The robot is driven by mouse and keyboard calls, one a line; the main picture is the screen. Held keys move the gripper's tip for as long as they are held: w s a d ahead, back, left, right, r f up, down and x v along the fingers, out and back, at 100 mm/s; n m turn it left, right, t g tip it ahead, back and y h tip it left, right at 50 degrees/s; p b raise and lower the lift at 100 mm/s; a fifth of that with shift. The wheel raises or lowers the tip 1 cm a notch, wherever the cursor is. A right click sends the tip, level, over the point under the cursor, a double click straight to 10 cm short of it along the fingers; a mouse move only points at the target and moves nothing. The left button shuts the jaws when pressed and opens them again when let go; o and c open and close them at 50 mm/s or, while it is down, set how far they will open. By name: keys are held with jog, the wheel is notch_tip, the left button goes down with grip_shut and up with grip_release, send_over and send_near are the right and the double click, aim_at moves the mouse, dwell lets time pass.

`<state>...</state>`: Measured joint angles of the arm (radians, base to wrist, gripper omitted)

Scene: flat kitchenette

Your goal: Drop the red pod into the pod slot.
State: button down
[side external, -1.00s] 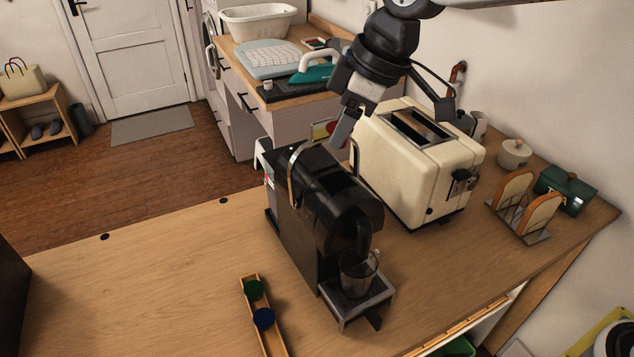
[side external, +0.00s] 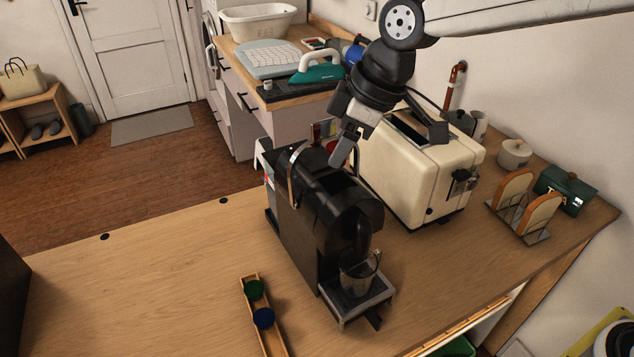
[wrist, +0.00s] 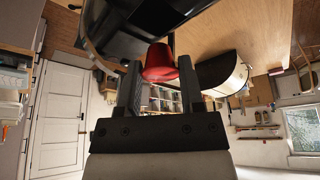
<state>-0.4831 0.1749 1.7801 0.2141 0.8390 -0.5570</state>
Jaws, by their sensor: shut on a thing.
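The black coffee machine (side external: 300,215) stands upright on the counter with its metal lever (side external: 292,178) raised. The pod slot (side external: 337,184) looks like a dark opening in its top; its inside is hidden. My gripper (side external: 338,156) is just above and behind that opening, tilted. In the wrist view my gripper (wrist: 159,80) is shut on the red pod (wrist: 160,62), held between the fingertips. In the side view the pod is mostly hidden behind a finger. The black machine (wrist: 108,25) fills the upper left of the wrist view, beyond the pod.
A cream toaster (side external: 405,175) stands close behind and right of the machine. A glass cup (side external: 357,275) sits under the spout. A wooden pod holder (side external: 275,340) with a green pod (side external: 254,290) and a blue pod (side external: 263,318) lies in front.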

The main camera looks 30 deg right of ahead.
jog(key=shift+f, duration=1.4)
jog(key=shift+c, duration=0.7)
grip_release()
jog(key=shift+r, duration=0.1)
jog(key=shift+r, duration=3.4)
